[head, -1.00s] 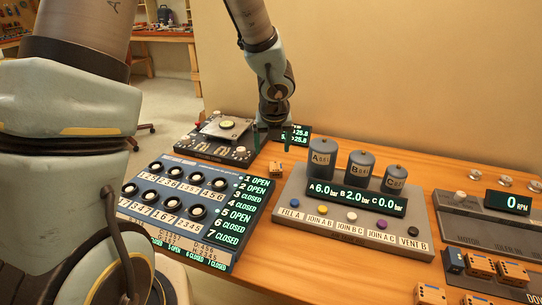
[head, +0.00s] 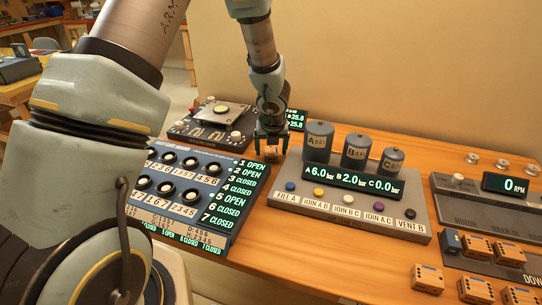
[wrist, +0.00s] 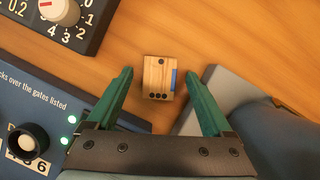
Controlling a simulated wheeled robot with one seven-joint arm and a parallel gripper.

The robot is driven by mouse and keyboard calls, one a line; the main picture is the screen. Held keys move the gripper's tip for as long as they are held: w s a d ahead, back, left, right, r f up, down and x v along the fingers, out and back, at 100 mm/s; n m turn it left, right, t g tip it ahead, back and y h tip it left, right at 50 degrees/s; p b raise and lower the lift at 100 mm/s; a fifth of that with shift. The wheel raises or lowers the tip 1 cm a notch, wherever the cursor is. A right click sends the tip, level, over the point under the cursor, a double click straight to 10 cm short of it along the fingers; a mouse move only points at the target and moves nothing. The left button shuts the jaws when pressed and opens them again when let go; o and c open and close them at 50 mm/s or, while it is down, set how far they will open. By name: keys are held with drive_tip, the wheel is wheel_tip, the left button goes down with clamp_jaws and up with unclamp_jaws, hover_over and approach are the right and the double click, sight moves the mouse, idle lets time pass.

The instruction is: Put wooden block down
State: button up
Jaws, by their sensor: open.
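The wooden block (wrist: 158,77) lies on the wooden bench, with dark dots and a blue strip on its upper face. My gripper (wrist: 169,73) is open, with a green finger on each side of the block in the wrist view and clear gaps between. In the head view my gripper (head: 271,138) points down over the block (head: 271,154), which is partly hidden there. I cannot tell how far the fingertips are above the bench.
A blue gate panel (head: 190,185) lies left of the block, and a grey three-tank console (head: 350,205) stands close on its right. A dark dial box (head: 212,122) is behind. Several orange blocks (head: 478,247) sit at the right. Bare bench (head: 300,250) shows in front.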

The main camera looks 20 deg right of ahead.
clamp_jaws()
idle(0.7)
